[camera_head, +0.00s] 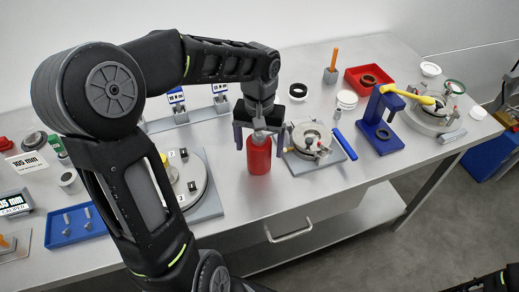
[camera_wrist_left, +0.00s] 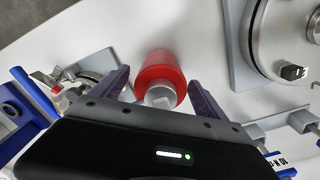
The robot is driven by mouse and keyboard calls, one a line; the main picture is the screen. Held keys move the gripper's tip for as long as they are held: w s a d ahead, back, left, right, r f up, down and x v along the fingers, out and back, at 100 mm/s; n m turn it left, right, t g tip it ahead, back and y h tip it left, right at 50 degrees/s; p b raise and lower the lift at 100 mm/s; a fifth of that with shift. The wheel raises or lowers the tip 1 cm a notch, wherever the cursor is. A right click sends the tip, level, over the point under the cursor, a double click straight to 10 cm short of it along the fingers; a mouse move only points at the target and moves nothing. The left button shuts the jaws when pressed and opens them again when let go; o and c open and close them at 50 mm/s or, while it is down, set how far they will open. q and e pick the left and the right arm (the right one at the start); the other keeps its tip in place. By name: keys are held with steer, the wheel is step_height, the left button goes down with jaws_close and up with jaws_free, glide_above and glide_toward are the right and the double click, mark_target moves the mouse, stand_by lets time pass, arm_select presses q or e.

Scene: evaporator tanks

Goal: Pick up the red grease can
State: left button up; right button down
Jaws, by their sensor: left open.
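The red grease can (camera_head: 259,156) stands upright on the grey workbench near its front edge. In the left wrist view the can (camera_wrist_left: 163,72) shows as a red cylinder with a pale grey cap toward me. My left gripper (camera_head: 259,138) is open, pointing down over the can, with one dark finger on each side of it. In the left wrist view the gripper (camera_wrist_left: 160,85) has its fingers left and right of the can, with a visible gap on the right. The can's top is partly hidden by the gripper in the head view. My right gripper does not show.
A round fixture on a plate (camera_head: 312,136) stands close right of the can, and a plate with a disc (camera_head: 205,200) stands to its left. A blue press (camera_head: 381,122), a red tray (camera_head: 356,88) and a blue tray (camera_head: 62,236) stand farther off. The bench front edge is near.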

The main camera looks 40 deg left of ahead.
arm_select(q)
steer(key=shift+f, duration=0.55)
steer(key=shift+c, duration=0.4)
jaws_close()
stand_by(0.6)
steer(key=shift+r, duration=0.15)
step_height(320, 180, up, 10)
steer(key=shift+f+b, duration=0.1)
steer(key=shift+b, duration=0.5)
